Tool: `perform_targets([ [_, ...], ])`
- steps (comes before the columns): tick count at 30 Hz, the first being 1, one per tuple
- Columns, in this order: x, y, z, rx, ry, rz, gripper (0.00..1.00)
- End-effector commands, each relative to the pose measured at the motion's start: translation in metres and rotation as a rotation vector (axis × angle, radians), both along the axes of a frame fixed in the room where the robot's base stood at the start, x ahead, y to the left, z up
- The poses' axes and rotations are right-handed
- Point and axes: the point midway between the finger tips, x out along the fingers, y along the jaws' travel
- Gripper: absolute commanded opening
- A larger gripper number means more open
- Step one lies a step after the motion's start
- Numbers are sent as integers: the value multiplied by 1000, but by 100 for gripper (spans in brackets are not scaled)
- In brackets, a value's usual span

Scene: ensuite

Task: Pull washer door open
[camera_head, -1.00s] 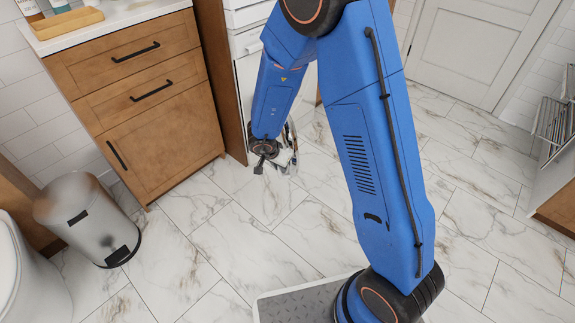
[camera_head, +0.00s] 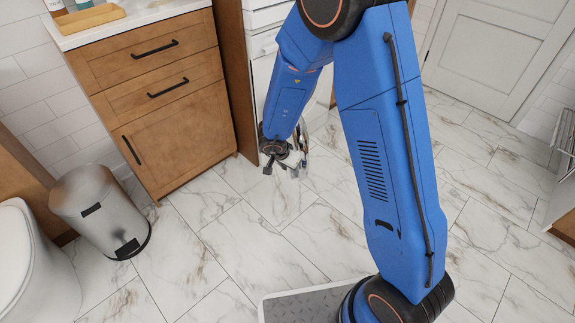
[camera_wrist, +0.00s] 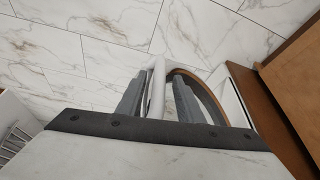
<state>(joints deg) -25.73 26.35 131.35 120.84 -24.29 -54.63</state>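The white washer (camera_head: 262,75) stands in a wooden surround right of the cabinet, mostly hidden behind my arm. My gripper (camera_head: 285,166) is low in front of it, beside the round door. In the wrist view, the door's pale rim (camera_wrist: 157,85) stands between the two fingers of my gripper (camera_wrist: 160,95). A brown-edged curved part of the door (camera_wrist: 206,92) lies to the right, partly behind the right finger. The door stands out from the washer front, seen nearly edge-on. The fingers are apart, with a narrow gap on each side of the rim; contact is not clear.
The wooden cabinet (camera_head: 178,135) with black handles stands left of the washer. A metal bin (camera_head: 100,210) and a toilet (camera_head: 25,265) are at the left. A white door (camera_head: 490,50) is at the back right. The marble floor (camera_head: 245,240) in front is clear.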

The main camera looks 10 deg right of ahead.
Motion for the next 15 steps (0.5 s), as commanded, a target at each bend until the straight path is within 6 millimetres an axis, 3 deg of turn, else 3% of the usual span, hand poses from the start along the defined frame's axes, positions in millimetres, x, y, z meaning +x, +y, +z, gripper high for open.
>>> perform_targets([
  [5, -3, 3, 12, 0, -2, -1, 33],
  [15, -19, 17, 62, 2, -3, -1, 33],
])
